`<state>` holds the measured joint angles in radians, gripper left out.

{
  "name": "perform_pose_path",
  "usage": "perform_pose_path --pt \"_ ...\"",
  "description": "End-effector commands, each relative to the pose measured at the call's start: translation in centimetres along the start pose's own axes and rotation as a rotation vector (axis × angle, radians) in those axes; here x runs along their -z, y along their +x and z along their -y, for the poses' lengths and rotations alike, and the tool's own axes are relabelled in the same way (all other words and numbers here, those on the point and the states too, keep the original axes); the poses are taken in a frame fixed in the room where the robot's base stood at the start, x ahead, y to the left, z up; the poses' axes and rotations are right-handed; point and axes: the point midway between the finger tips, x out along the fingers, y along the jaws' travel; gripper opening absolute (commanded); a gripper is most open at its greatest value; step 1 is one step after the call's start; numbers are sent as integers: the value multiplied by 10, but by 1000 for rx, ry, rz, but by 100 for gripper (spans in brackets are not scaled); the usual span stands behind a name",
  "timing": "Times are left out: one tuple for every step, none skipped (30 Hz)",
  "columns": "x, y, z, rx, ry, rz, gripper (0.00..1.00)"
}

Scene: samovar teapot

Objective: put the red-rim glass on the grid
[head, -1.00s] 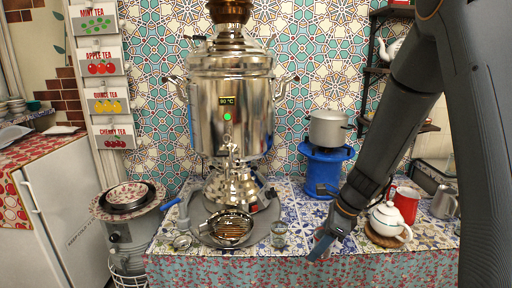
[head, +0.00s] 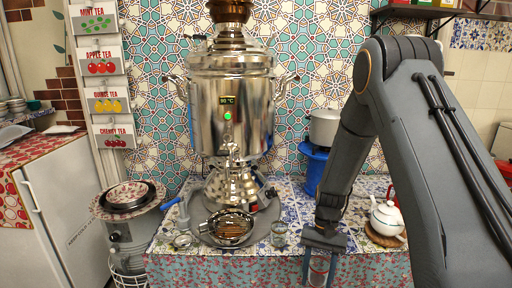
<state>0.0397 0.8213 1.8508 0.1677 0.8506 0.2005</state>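My gripper (head: 318,277) points down at the front edge of the table, right of centre. Its two fingers stand on either side of a small clear glass with a reddish rim (head: 318,266), which shows in front of the hanging cloth, apart from the tabletop. The gripper looks shut on this glass. The round dark metal grid (head: 231,226) lies in front of the samovar, below its tap, to the left of my gripper. The grid looks empty.
Another clear glass (head: 279,233) stands between the grid and my gripper. A white teapot (head: 386,217) and a pot on a blue stove (head: 316,165) stand to the right.

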Motion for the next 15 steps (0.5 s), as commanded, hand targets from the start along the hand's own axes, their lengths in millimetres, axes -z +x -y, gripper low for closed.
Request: perform_pose_path --pt "2 6 -2 -36 -83 2 22" --pt "3 9 -4 -56 -132 2 22" --pt "4 13 -6 -80 -189 1 22" --pt "5 15 -8 -94 -226 1 22" --pt "6 16 -9 -107 -256 0 22" --pt "8 18 -11 -121 -291 -1 22" --pt "8 19 -12 -129 -311 -1 22" --pt "9 19 -12 -134 -326 -1 22" --pt "9 20 -13 -141 -340 -1 22" --pt "9 20 -13 -143 -346 -1 22" --pt "10 21 -14 -145 -351 -1 22" --pt "10 21 -14 -146 -353 -1 22" --pt "10 21 -14 -145 -353 -1 22" --pt "10 21 -14 -145 -352 -1 22" --pt "10 21 -14 -145 -351 -1 22"
